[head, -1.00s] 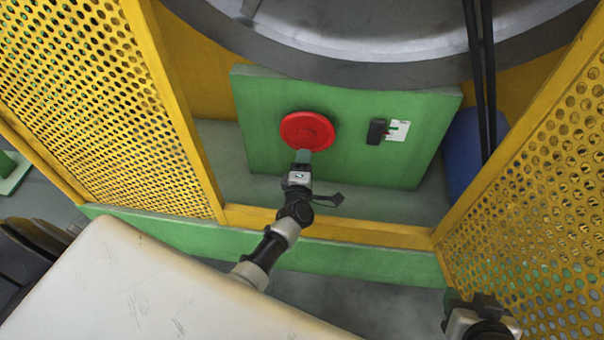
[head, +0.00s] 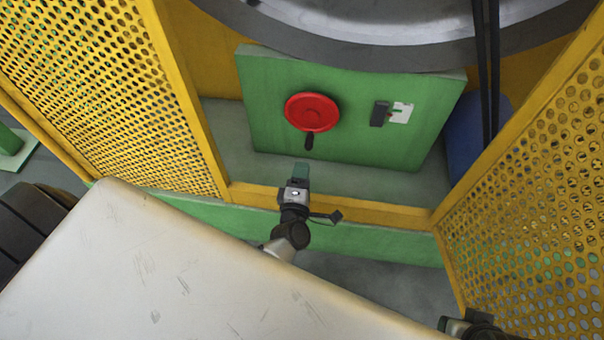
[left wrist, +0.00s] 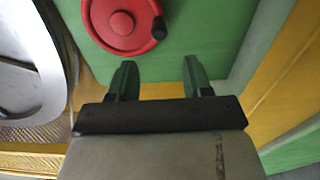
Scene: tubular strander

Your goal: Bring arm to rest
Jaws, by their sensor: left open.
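My left gripper (head: 301,172) is in the middle of the head view, in front of the green panel and below the red handwheel (head: 312,112). It is apart from the wheel, and its jaws are open and empty. In the left wrist view its two green fingers (left wrist: 160,80) stand spread with nothing between them. The red wheel, with its dark handle knob, also shows there (left wrist: 122,22), beyond the fingertips. My right gripper (head: 468,322) is at the bottom right edge of the head view, partly cut off; its jaws do not show clearly.
The green panel (head: 350,145) carries a dark switch (head: 379,113) beside a white plate. Yellow perforated guards (head: 110,90) and (head: 530,200) flank the opening, with a yellow sill (head: 375,227) along its bottom. A blue object (head: 468,150) stands behind the right guard post.

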